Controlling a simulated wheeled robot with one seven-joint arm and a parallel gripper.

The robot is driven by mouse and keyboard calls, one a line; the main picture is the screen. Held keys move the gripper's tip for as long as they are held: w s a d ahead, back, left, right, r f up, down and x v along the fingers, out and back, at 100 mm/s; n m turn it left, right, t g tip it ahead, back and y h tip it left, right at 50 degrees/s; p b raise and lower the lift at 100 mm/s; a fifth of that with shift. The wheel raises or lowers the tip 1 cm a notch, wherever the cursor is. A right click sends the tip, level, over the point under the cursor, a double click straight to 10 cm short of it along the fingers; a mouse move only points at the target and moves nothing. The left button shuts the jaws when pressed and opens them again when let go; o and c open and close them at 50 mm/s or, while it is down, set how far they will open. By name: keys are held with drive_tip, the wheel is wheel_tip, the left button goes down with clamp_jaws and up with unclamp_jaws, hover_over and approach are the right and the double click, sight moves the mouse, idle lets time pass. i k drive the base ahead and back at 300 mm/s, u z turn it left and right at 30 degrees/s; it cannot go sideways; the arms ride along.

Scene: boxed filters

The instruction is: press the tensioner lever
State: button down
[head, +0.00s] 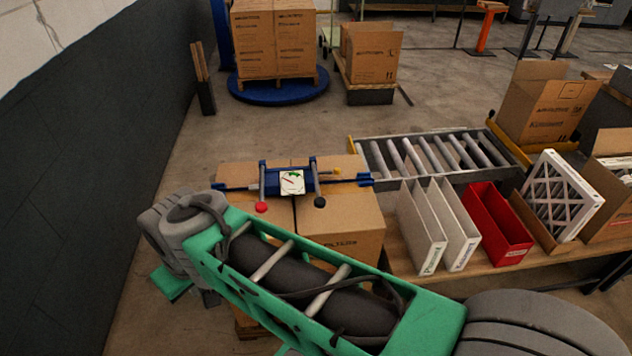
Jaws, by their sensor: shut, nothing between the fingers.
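A blue strapping tool with a round white dial (292,182) sits on top of a closed cardboard box (340,222). A lever with a red knob (262,207) comes off its left side, and a lever with a black knob (320,202) off its right side. Both levers point toward me. I cannot tell from the picture which one is the tensioner lever. My gripper is not in view; my green and grey arm crosses the foreground, in front of the box's lower part.
White binder-like holders (424,235), a red holder (497,225) and a white-framed filter (560,200) stand on a wooden bench at right. A roller conveyor (430,155) lies behind. A dark wall (80,160) bounds the left.

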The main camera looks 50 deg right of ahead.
sight(319, 203)
drive_tip(key=z, duration=0.45)
drive_tip(key=i, duration=0.35)
drive_tip(key=z, duration=0.35)
drive_tip(key=k, duration=0.35)
drive_tip(key=u, duration=0.8)
drive_tip(key=i, duration=0.5)
